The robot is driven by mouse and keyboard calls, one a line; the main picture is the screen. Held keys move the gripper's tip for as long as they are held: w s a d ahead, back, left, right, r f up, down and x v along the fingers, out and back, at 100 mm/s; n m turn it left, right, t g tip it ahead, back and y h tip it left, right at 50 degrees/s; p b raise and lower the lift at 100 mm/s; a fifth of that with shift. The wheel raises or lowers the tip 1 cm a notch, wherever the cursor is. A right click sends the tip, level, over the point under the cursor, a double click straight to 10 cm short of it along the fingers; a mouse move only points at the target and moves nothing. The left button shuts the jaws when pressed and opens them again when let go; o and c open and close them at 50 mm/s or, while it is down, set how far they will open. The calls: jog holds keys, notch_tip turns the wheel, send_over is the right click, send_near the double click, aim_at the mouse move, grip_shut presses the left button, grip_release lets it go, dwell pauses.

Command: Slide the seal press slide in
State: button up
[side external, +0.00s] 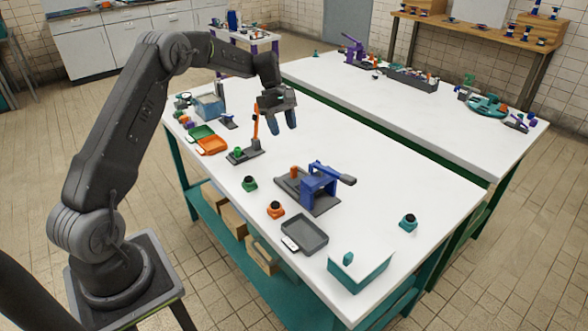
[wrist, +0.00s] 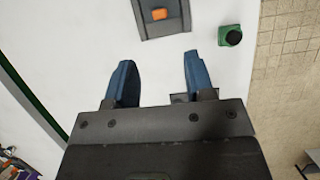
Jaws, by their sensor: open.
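A blue press with a lever handle (side external: 320,184) stands on a dark grey base near the middle of the near table. An orange block (side external: 295,171) sits at the left end of that base. In the wrist view the grey base (wrist: 150,28) and its orange block (wrist: 159,14) show at the top edge; the blue part is out of that view. I cannot tell which part is the slide. My gripper (side external: 282,125) is above the table, behind the press, with its blue fingers apart and empty. The wrist view shows the open fingers (wrist: 155,77) too.
A stand with an orange upright (side external: 256,127) is close left of my gripper. A green piece with a black top (side external: 249,184) and an orange one (side external: 275,209) stand left of the press. A grey tray (side external: 305,235) and teal box (side external: 358,270) lie nearer. White tabletop right of the press is mostly clear.

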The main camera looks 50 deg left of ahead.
aim_at(293, 166)
jog(key=x, duration=1.3)
jog(key=shift+d+f, duration=0.15)
jog(key=shift+f, duration=0.2)
jog(key=shift+c, duration=0.4)
grip_shut()
